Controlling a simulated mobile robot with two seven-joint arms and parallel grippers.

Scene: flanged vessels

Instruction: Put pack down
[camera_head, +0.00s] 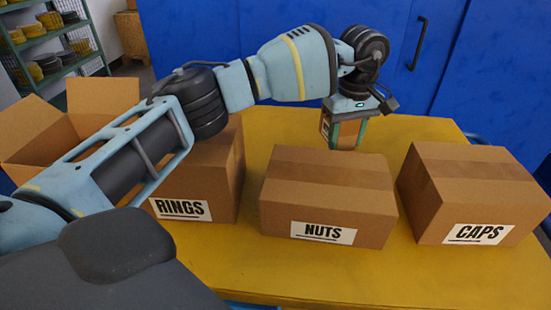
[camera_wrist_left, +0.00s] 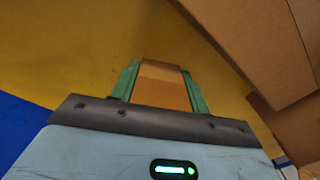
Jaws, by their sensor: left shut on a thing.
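My left gripper (camera_head: 346,132) reaches over the yellow table (camera_head: 350,280) behind the NUTS box, pointing down. It is shut on a small brown pack (camera_head: 348,131). In the left wrist view, the green fingers of the left gripper (camera_wrist_left: 163,85) press the two sides of the pack (camera_wrist_left: 162,86), with yellow table top beyond. My right gripper is in neither view.
Closed cardboard boxes labelled NUTS (camera_head: 325,190) and CAPS (camera_head: 475,190) stand on the table. Blue cabinets (camera_head: 220,30) stand behind. Free table lies behind the NUTS box.

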